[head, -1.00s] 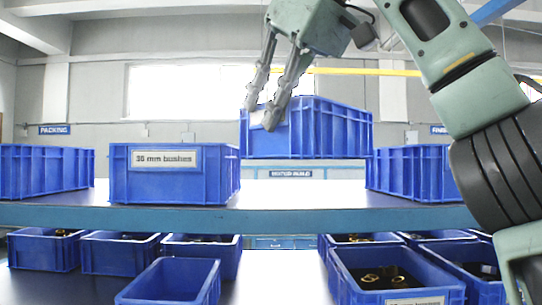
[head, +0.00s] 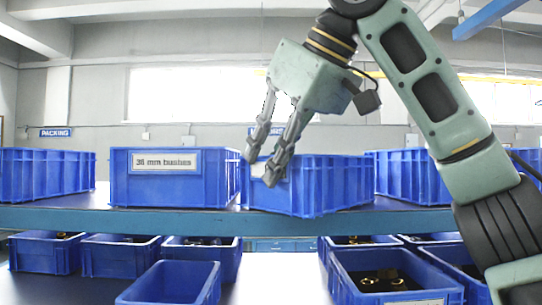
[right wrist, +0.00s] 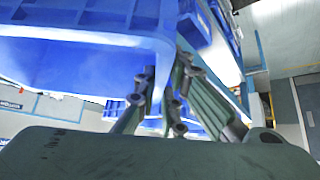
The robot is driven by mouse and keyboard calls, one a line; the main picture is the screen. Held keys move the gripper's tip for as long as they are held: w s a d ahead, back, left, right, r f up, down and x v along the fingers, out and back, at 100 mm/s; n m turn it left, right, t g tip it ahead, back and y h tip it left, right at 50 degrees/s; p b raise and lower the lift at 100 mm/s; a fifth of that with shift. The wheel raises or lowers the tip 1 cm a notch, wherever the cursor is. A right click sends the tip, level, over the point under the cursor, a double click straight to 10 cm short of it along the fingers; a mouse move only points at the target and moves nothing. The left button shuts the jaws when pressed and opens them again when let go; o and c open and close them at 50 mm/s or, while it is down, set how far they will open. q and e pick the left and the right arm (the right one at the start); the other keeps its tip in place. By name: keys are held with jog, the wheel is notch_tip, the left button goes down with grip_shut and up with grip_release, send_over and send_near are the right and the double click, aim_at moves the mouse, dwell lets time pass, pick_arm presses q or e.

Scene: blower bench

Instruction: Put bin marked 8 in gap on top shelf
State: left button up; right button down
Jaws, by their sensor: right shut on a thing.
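A blue bin (head: 325,187) is at shelf height between the 36 mm bushes bin (head: 210,187) and the blue bin on the right (head: 402,178). My right gripper (head: 262,168) is shut on its near left wall, over a pale label; no number can be read. The held bin looks slightly turned, and its underside meets the top shelf (head: 330,219) in the picture. I cannot tell if it bears fully on the shelf. In the right wrist view, the fingers (right wrist: 160,95) grip the bin's rim (right wrist: 85,35). My left gripper is not in view.
Another blue bin (head: 45,175) stands at the left of the top shelf. Below are several open blue bins, including an empty-looking one (head: 170,285) and one with brass parts (head: 350,290). The held bin's left side is very close to the bushes bin.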

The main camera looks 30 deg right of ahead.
jog(key=shift+a, duration=0.1)
jog(key=c, duration=1.8)
grip_release()
jog(key=shift+s, duration=0.1)
jog(key=shift+c, duration=0.2)
jog(key=shift+r, duration=0.1)
jog(key=v, duration=1.2)
